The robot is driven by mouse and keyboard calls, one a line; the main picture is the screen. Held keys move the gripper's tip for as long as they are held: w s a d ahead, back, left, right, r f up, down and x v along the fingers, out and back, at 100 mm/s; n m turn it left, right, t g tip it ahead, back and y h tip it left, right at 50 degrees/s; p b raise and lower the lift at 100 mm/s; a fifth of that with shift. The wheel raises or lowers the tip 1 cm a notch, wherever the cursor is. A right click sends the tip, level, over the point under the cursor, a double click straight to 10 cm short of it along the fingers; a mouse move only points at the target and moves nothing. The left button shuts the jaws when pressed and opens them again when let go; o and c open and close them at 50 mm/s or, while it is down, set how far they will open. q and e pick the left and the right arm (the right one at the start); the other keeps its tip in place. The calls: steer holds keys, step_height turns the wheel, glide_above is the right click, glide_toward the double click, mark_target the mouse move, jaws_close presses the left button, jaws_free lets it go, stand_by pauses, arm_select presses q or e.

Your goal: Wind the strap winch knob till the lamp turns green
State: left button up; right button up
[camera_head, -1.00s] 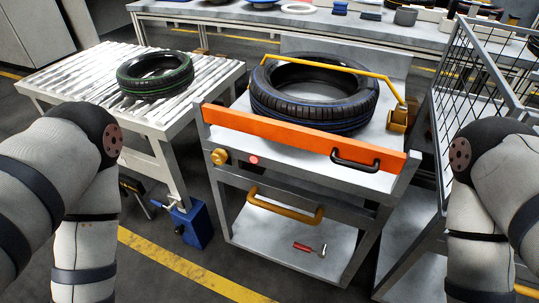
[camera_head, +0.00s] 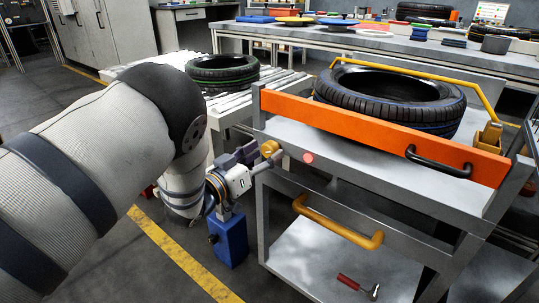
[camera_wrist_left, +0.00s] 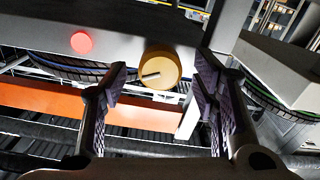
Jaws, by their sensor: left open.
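The gold strap winch knob (camera_head: 269,148) sits on the left of the cart's front, with a small pale crank pin; it also shows in the left wrist view (camera_wrist_left: 162,72). The lamp (camera_head: 308,158) to its right is red, and it is red in the left wrist view (camera_wrist_left: 81,42) too. My left gripper (camera_head: 262,160) is open in front of the knob. In the left wrist view its two fingers (camera_wrist_left: 164,74) stand either side of the knob; I cannot tell whether they touch it. A yellow strap (camera_head: 400,72) runs over the black tyre (camera_head: 390,98).
An orange bar (camera_head: 375,136) with a black handle (camera_head: 438,161) crosses the cart's front. A yellow handle (camera_head: 337,222) juts out below. A roller conveyor (camera_head: 270,90) with a green-striped tyre (camera_head: 222,71) stands behind my left arm. A blue box (camera_head: 232,242) is below the gripper.

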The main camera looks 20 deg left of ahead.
arm_select(q)
steer(key=shift+x, duration=1.3)
steer(key=c, duration=1.2)
steer(key=shift+m, duration=0.4)
steer(key=shift+m+p, duration=0.3)
steer(key=shift+m, duration=0.4)
steer(key=m+p, duration=0.1)
steer(key=m, duration=0.5)
steer(key=shift+m+p, duration=0.35)
steer(key=shift+m, duration=0.05)
steer(key=shift+f+m, duration=0.1)
steer(key=shift+m, duration=1.5)
